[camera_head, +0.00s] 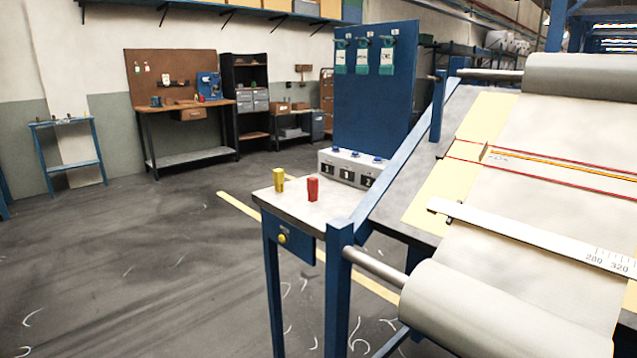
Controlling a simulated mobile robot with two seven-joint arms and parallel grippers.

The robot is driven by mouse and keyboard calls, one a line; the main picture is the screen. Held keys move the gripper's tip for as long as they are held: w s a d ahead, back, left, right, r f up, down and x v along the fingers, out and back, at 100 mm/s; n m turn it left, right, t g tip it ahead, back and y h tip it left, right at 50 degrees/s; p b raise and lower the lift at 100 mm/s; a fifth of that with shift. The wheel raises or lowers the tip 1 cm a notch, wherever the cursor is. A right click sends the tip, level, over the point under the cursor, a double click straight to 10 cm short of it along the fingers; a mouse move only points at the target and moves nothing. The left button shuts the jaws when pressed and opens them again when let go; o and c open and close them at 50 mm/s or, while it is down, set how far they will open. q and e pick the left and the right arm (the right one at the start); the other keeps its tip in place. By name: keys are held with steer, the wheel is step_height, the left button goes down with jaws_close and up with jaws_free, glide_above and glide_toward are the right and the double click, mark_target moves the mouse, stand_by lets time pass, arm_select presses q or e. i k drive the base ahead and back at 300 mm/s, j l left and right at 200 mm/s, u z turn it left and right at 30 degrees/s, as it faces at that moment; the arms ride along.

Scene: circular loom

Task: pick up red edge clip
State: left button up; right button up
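The red edge clip (313,189) stands upright on the small side table (300,208) attached at the left of the loom. A yellow clip (279,180) stands a little to its left and farther back, apart from it. Neither of my grippers shows in the head view, so their state and distance from the clip are hidden.
A grey box with numbered slots and blue knobs (352,167) stands at the table's back edge. A blue post (340,280) and the loom's sloped bed (480,170) with a fabric roll (490,310) are to the right. The floor at left (130,270) is mostly clear.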

mark_target(312, 182)
steer(key=i+j+z, duration=0.2)
steer(key=i+j, duration=0.2)
steer(key=i+j+z, duration=0.2)
steer(key=i+j, duration=0.15)
steer(key=i+j+z, duration=0.2)
steer(key=i+j, duration=0.15)
steer(key=j, duration=0.3)
